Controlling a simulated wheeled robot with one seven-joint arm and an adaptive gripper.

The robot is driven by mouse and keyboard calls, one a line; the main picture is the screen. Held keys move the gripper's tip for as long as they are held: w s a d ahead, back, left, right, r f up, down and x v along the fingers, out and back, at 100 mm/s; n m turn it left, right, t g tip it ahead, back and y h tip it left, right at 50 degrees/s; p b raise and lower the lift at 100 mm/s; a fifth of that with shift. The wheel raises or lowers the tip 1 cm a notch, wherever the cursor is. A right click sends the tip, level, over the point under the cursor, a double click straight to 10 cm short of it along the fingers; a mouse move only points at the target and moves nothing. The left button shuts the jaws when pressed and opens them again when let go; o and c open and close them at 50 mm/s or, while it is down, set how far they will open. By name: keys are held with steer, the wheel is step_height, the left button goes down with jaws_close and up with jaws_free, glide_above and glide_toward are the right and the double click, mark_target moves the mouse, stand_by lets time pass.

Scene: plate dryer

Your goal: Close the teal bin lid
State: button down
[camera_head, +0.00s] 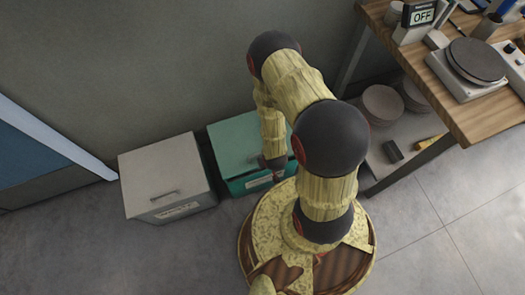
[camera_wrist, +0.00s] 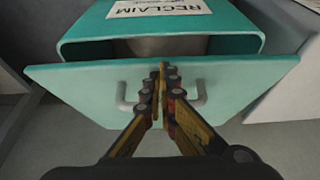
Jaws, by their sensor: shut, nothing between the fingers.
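The teal bin (camera_head: 222,133) stands against the wall in the head view, partly hidden behind my arm. In the wrist view, its body (camera_wrist: 235,25) carries a RECLAIM label. Its lid (camera_wrist: 80,85) has a grey handle (camera_wrist: 122,98) and stands partly open, with a gap to the rim showing the grey inside. My gripper (camera_wrist: 163,68) is shut and empty, its fingertips over the lid near its edge, between the two ends of the handle. I cannot tell whether they touch the lid. In the head view my gripper (camera_head: 278,172) is low at the bin's right front.
A grey lidded bin (camera_head: 160,170) stands just left of the teal one. A wooden workbench (camera_head: 470,110) with a shelf below is at the right, with bowls (camera_head: 383,104) on the shelf. The wall is close behind the bins. Floor is clear at the lower left.

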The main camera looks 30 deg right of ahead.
steer(key=shift+s+a+f, duration=0.1)
steer(key=shift+s+f, duration=0.1)
steer(key=shift+f, duration=0.5)
steer(key=shift+s+f, duration=0.2)
steer(key=shift+f, duration=0.5)
